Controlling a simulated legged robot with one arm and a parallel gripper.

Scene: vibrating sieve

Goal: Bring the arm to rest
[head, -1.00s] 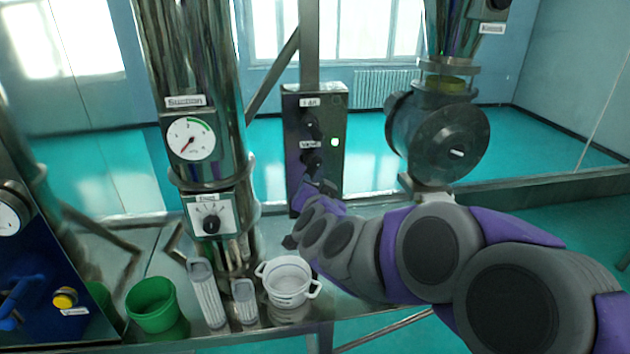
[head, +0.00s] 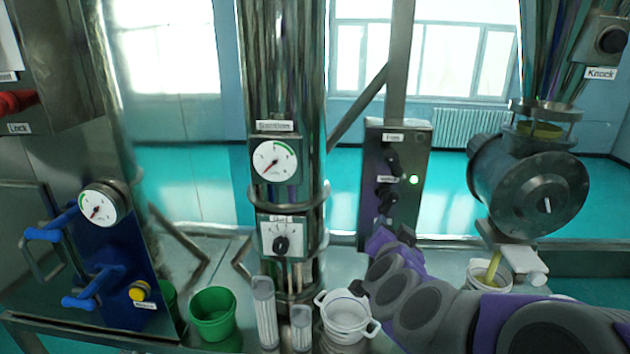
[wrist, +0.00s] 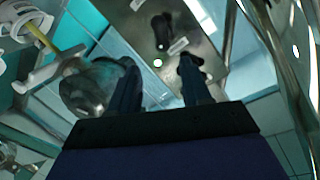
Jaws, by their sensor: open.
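My purple and grey arm reaches in from the lower right of the head view. My gripper (head: 384,222) is in front of the lower part of a grey switch box (head: 412,160), just below its lower knob (head: 387,198). In the wrist view my two dark fingers (wrist: 160,70) stand apart with nothing between them. The box's face, with a black knob (wrist: 162,30) and a lit lamp (wrist: 158,62), lies beyond the fingertips. Whether a finger touches the box cannot be told.
A white two-handled pot (head: 346,318), two clear tubes and a green cup (head: 213,315) stand below the steel column. A white cup (head: 488,274) with yellow material sits under the round valve (head: 530,190). A blue panel (head: 105,265) with handles is at left.

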